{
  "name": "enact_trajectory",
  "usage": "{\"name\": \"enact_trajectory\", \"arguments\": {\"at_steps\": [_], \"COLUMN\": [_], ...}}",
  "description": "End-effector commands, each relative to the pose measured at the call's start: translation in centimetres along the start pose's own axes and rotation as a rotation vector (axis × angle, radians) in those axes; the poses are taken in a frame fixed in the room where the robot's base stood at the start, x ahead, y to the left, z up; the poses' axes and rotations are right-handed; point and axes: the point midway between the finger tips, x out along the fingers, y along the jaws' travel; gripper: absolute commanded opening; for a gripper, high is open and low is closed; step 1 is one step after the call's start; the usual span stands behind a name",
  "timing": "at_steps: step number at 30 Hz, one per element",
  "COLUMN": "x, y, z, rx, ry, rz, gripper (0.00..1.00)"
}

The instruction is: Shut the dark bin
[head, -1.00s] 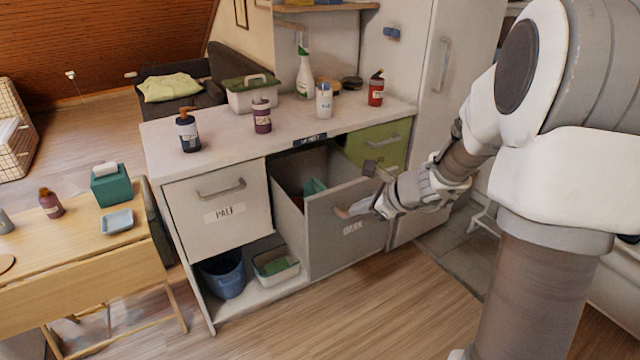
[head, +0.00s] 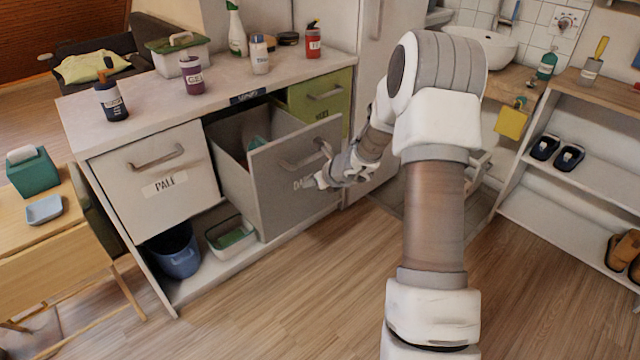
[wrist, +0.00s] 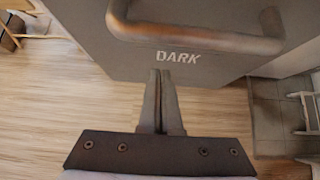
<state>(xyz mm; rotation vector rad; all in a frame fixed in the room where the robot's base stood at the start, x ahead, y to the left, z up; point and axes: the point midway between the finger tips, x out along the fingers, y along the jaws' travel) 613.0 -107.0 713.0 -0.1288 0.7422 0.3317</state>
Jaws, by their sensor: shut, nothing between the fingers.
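The dark bin (head: 283,200) is a grey pull-out bin in the counter unit, standing well open. Its front panel bears the label DARK, and it also fills the top of the wrist view (wrist: 90,40). A bar handle (wrist: 190,38) crosses the panel above the label. Teal cloth (head: 257,142) shows inside. My gripper (head: 316,181) is just in front of the panel, at its right part, hiding part of the label. In the wrist view my gripper (wrist: 160,75) is shut and empty, with its tips below the label; whether they touch the panel I cannot tell.
A closed white bin (head: 152,190) labelled PALE is to the left and a green one (head: 322,95) to the right. A blue bucket (head: 175,252) and a tray (head: 230,238) stand beneath. Bottles stand on the counter (head: 160,105). The floor in front is clear.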

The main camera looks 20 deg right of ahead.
Motion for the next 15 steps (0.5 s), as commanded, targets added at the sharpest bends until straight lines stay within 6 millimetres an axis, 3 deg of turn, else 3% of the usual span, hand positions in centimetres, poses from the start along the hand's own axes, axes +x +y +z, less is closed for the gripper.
{"name": "enact_trajectory", "arguments": {"at_steps": [4, 15], "x": [1.4, 2.4], "y": [0.1, 0.0], "z": [1.9, 2.7], "rx": [-0.003, -0.002], "ry": [-0.003, -0.002], "rz": [0.0, -0.001], "gripper": [0.0, 0.0]}}
